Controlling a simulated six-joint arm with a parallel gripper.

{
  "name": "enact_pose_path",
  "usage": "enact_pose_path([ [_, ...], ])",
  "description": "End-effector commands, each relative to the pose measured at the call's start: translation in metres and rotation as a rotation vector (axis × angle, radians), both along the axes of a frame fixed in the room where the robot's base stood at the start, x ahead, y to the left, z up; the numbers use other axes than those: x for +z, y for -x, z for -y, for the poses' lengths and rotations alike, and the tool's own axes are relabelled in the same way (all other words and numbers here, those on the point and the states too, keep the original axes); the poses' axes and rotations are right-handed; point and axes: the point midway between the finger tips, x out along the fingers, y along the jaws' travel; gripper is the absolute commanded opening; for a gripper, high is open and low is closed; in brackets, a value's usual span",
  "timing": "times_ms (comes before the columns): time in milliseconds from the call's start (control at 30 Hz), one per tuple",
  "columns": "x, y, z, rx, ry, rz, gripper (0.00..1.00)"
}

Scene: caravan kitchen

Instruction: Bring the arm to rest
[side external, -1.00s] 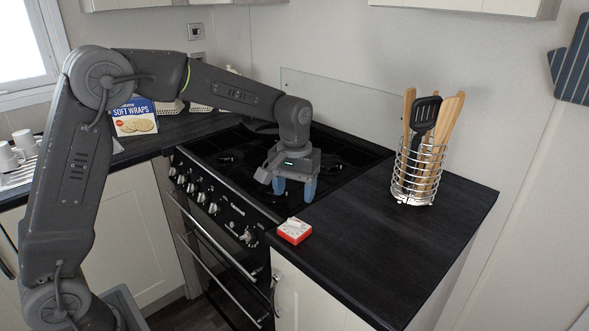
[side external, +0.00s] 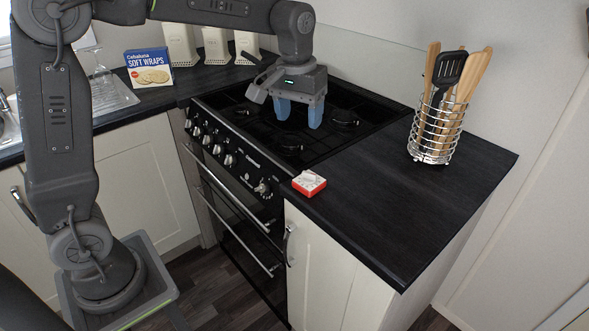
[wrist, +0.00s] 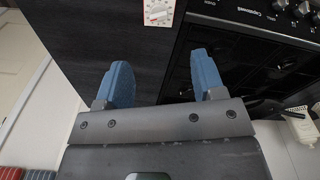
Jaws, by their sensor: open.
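My gripper (side external: 299,116) is open and empty, with its two blue fingers pointing down above the black stove top (side external: 372,115). In the wrist view the gripper (wrist: 162,72) shows its fingers spread apart with nothing between them. A small red and white timer-like box (side external: 309,184) lies on the dark counter (side external: 405,200) by the stove's right edge. It is apart from the fingers and shows at the top of the wrist view (wrist: 158,11). The height of the fingers above the stove is hard to tell.
A wire holder (side external: 436,130) with wooden utensils and a black spatula stands at the back right of the counter. A soft wraps box (side external: 149,68) and pale canisters (side external: 216,45) stand at the back left. The counter's middle is clear.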

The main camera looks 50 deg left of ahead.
Motion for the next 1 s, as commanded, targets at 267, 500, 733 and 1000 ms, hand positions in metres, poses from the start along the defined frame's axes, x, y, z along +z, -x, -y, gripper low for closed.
enact_pose_path([
  [267, 0.031, 0.099, 0.004, -0.145, -0.025, 0.185, 0.63],
  [500, 0.019, 0.176, 0.005, -0.263, -0.064, 0.329, 0.63],
  [733, 0.0, 0.212, 0.006, -0.327, -0.092, 0.406, 0.63],
  [1000, -0.003, 0.216, 0.006, -0.336, -0.096, 0.415, 0.63],
])
